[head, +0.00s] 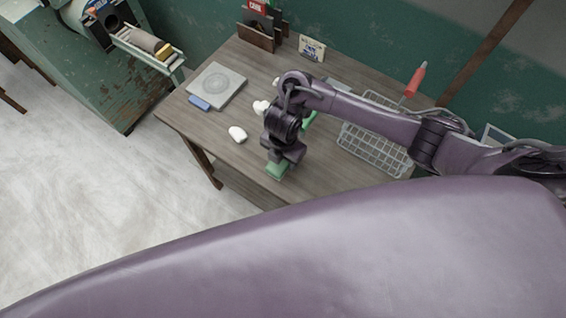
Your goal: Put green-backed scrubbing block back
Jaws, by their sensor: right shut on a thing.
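My right gripper (284,158) reaches down over the front part of the wooden table, its arm coming in from the right. It is shut on a green block (277,170), which I take to be the green-backed scrubbing block. The block is at the table's front edge; I cannot tell whether it touches the tabletop. The gripper hides its upper part. Another green thing (310,120) shows partly behind my right arm. My left gripper is not in view.
A wire basket (345,140) stands right on the table (200,125), partly behind my arm. White lumps (237,133) lie left of the gripper. A grey square plate (232,78), a blue block (200,102), a red bottle (415,80) and a small sign (311,48) are also there.

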